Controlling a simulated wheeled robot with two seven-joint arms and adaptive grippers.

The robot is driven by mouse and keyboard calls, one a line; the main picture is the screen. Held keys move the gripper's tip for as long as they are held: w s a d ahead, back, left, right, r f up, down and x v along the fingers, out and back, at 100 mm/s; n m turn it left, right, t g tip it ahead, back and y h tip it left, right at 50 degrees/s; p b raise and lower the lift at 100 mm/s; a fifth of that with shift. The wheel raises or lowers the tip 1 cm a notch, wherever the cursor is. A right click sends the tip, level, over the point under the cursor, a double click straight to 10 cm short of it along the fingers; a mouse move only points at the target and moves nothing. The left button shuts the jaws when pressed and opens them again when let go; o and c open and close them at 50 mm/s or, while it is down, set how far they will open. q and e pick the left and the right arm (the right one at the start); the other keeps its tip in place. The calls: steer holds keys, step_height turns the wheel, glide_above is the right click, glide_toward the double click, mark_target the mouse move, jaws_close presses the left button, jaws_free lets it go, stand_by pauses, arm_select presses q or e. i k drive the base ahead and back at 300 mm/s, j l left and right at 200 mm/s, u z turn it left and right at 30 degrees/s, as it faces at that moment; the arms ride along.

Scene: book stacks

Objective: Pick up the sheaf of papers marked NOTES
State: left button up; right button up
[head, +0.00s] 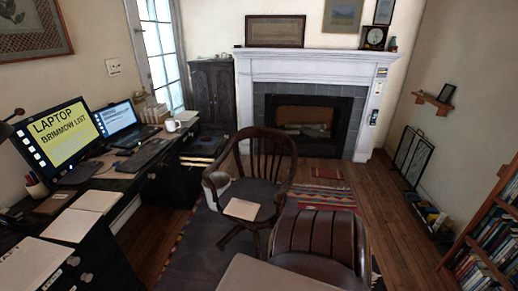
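No marking that reads NOTES can be made out in the head view. A pale paper or folder (242,209) lies on the seat of the wooden armchair (263,190). More pale sheets lie on the dark desk at the left: one stack (97,201), one just in front of it (70,225), and a larger one (28,262) at the near corner. Any writing on them is too small to read. Neither of my grippers is in view.
The desk (125,183) along the left wall bears a monitor (58,140), a laptop (120,121) and a white mug (172,125). A leather chair (318,245) and a brown surface (270,275) block the near middle. Wooden floor (395,215) is open at right, before a bookcase (485,240).

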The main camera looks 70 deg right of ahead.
mark_target(241, 209)
steer(key=z, duration=2.05)
